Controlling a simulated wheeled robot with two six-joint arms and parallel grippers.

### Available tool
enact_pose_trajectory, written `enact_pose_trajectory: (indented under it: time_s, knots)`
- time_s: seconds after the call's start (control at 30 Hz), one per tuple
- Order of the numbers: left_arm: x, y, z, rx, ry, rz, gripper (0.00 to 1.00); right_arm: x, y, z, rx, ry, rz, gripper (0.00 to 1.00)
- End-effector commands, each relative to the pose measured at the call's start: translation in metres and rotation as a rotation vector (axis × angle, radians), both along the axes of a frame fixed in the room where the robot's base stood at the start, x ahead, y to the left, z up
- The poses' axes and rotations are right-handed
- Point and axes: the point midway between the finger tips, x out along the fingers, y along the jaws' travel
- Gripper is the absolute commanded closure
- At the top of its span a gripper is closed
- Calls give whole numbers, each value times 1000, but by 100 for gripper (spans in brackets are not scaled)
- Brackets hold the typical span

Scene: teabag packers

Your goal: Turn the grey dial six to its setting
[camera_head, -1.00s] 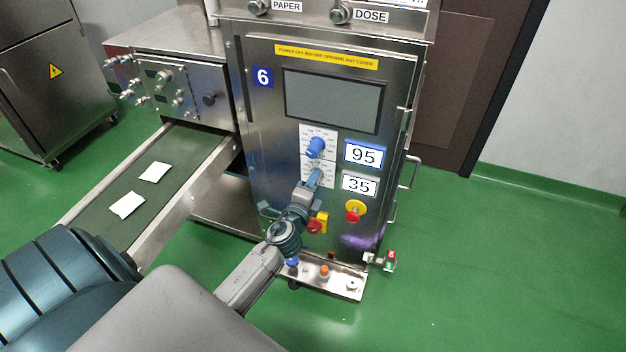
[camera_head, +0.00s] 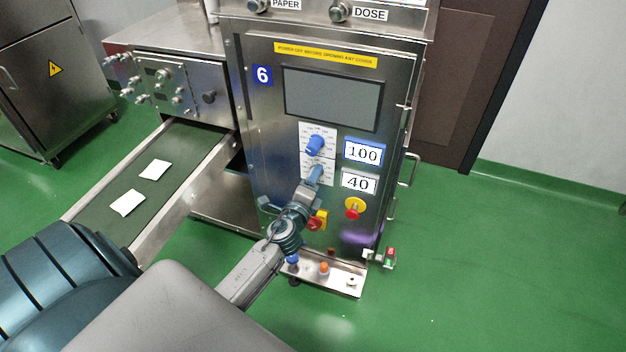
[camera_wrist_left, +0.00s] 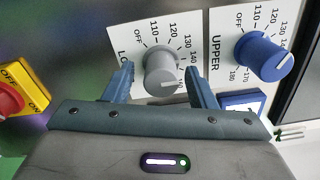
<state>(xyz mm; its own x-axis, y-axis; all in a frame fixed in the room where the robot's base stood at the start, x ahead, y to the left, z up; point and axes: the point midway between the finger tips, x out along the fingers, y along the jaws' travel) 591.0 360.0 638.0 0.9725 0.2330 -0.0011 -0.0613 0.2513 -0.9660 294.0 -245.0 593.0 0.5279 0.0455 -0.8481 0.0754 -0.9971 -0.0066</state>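The grey dial (camera_wrist_left: 162,72) sits on a white scale plate whose label starts with "LO", in the left wrist view. Its white mark points to the lower right, partly toward my right-hand finger. My left gripper (camera_wrist_left: 164,80) is open with one finger on each side of the dial; a gap shows at the left finger, and I cannot tell whether the right one touches. In the head view my left gripper (camera_head: 313,175) covers the grey dial on the panel marked 6 (camera_head: 262,75). Displays read 100 (camera_head: 363,153) and 40 (camera_head: 358,183). My right gripper is not in view.
A blue dial (camera_head: 315,146) marked UPPER is just above the gripper. A red and yellow switch (camera_head: 316,221) and a yellow-ringed red button (camera_head: 354,208) are close by. A conveyor (camera_head: 182,150) with two white packets (camera_head: 155,169) is at left.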

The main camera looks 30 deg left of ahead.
Motion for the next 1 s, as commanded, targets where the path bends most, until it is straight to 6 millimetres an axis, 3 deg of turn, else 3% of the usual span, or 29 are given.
enact_pose_trajectory:
  time_s: [0.37, 0.8, 1.0]
  knots:
    - [-10, -2, -1, 1, 0, 0, 49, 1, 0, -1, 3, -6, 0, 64]
    - [-87, -21, -2, 0, 1, -1, 49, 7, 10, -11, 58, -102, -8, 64]
    - [-103, -25, -1, 1, 0, 0, 49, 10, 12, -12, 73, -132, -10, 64]
